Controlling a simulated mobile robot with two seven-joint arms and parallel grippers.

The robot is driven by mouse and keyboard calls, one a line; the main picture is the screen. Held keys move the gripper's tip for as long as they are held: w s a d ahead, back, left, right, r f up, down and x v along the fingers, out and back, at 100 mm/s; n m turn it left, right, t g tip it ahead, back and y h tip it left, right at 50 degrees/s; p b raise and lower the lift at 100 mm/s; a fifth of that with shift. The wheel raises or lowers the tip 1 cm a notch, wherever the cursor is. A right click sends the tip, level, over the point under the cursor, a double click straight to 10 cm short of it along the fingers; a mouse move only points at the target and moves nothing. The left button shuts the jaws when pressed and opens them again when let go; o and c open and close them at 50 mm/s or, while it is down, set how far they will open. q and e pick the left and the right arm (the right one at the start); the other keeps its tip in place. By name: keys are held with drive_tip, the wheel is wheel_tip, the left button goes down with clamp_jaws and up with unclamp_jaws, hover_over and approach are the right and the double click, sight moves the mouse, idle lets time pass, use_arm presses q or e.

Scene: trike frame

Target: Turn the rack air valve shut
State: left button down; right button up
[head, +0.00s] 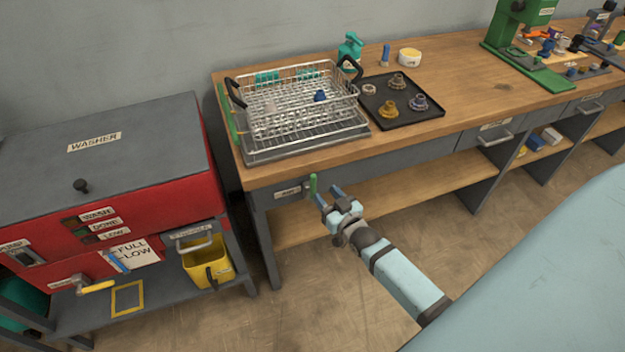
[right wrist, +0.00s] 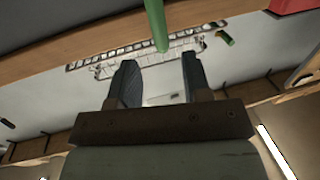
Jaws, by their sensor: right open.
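The rack air valve shows in the head view as a green handle (head: 313,186) standing roughly upright at the front edge of the bench. It is beside a small label on the grey bench front. My right gripper (head: 328,195) is open and empty, its fingers pointing toward the bench front, close to the handle. In the right wrist view the green handle (right wrist: 156,25) hangs down from the top, lined up with the gap between the open fingers (right wrist: 160,64). Whether its tip is between them or beyond them I cannot tell. My left gripper is in neither view.
A wire rack (head: 295,105) stands on the wooden bench (head: 465,100), with a black tray (head: 375,108) of small parts beside it. The red washer (head: 175,215) is to the left, with a yellow bin (head: 208,268) near it. A lower shelf (head: 420,188) runs under the bench.

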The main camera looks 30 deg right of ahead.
sight(315, 182)
drive_tip(key=w, duration=0.7)
drive_tip(key=shift+w+d, duration=0.1)
drive_tip(key=shift+w, duration=0.05)
clamp_jaws()
